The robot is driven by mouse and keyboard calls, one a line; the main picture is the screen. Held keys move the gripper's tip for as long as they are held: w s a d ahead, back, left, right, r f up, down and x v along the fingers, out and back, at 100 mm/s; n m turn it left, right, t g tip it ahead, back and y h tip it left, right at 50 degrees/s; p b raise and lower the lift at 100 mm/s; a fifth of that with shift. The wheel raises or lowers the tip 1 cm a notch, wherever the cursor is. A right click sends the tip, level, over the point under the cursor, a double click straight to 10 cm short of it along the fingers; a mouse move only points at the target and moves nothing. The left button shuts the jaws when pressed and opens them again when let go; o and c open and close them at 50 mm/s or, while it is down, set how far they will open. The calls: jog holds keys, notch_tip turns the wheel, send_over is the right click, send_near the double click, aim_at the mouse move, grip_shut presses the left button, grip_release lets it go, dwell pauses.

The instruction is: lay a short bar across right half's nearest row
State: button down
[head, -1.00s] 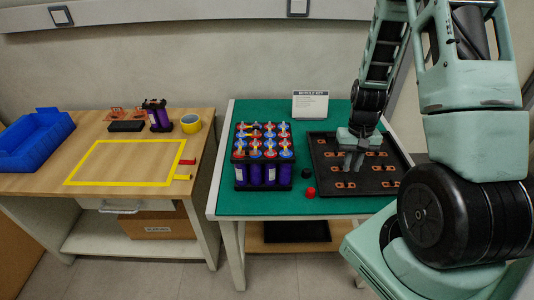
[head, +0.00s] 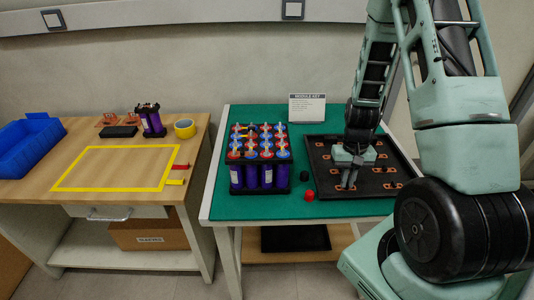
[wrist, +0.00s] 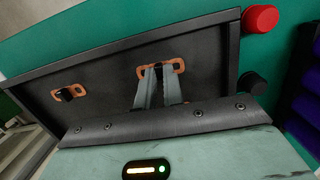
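My gripper (head: 349,184) points down at the near-left part of the black tray (head: 395,193). In the wrist view its two fingertips (wrist: 160,70) stand either side of the dark middle of a short copper bar (wrist: 177,66), which still appears to lie in the tray. Whether the fingers press on it is unclear. Another short copper bar (wrist: 56,94) lies nearby in the tray. The module of purple cells (head: 267,177) with red and blue tops stands left of the tray. Some linking pieces (head: 251,135) lie across its tops, too small to tell apart.
A red cap (head: 309,196) and a black cap (head: 304,176) lie between module and tray. A sign (head: 307,107) stands behind. The wooden table (head: 85,165) at left holds a blue bin (head: 30,148), yellow tape (head: 185,129) and a small purple cell pack (head: 150,120).

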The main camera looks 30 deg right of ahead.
jog(key=shift+r+p, duration=1.85)
jog(key=shift+r, duration=0.25)
jog(key=shift+f, duration=0.1)
